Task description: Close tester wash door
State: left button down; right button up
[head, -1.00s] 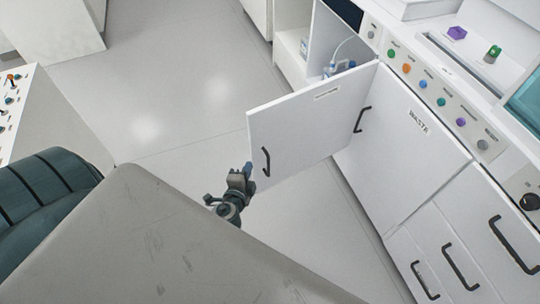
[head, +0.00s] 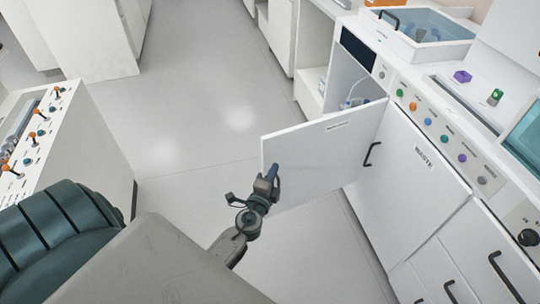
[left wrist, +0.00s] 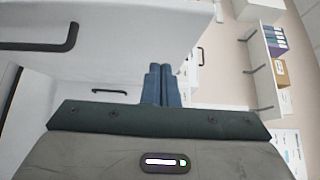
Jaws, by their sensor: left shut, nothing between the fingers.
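The white wash door (head: 325,150) stands wide open in the head view, swung out from the tester's white cabinet front (head: 400,185). A small label sits near its top edge; its print is too small to read. My left gripper (head: 272,174) is shut and empty, in front of the door's face near its free edge, and hides the door handle. I cannot tell whether it touches the door. The shut fingers also show in the left wrist view (left wrist: 162,84), beside a white panel (left wrist: 130,30) with a dark handle. My right gripper is not in view.
The open compartment (head: 347,80) behind the door holds a bottle with tubing (head: 355,100). The waste door (head: 415,165) beside it is shut. Coloured knobs (head: 427,121) line the panel above. Grey floor (head: 215,110) is clear on the left. A console (head: 75,130) stands at far left.

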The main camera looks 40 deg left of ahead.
aim_at(274, 149)
pick_arm(q)
jog(key=shift+w+a+p, duration=0.5)
jog(key=shift+w+a, duration=1.5)
jog(key=shift+w, duration=0.1)
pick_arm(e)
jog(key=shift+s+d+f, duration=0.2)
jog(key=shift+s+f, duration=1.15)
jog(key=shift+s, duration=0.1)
